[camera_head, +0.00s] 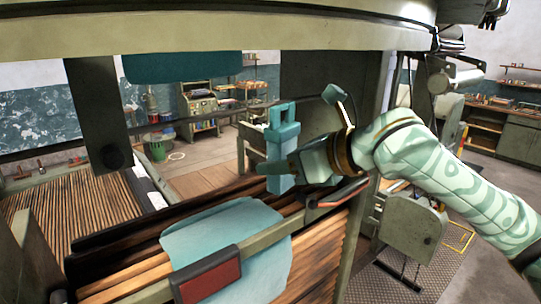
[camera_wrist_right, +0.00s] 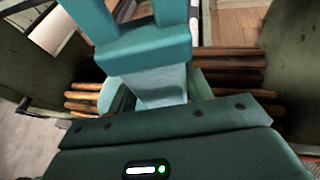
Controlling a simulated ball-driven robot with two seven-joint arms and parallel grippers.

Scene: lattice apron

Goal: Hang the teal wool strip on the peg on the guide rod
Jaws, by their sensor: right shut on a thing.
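The teal wool strip (camera_head: 284,178) is upright in the middle of the head view, with a squared loop at its top. In the right wrist view the strip (camera_wrist_right: 160,86) stands straight ahead, paler below its darker crossbar and loop. My right gripper (camera_head: 291,163) reaches in from the right and is shut on the strip below the loop. A thin dark guide rod (camera_head: 225,117) runs behind the strip near loop height. I cannot clearly make out the peg; the gripper and strip may hide it. My left gripper is not in view.
A pale teal cloth (camera_head: 225,240) drapes over the wooden slats (camera_head: 318,250) below the strip. A pale green rail with a dark red pad (camera_head: 208,282) crosses in front. A dark post (camera_head: 97,115) stands left and a thick beam (camera_head: 230,30) crosses above.

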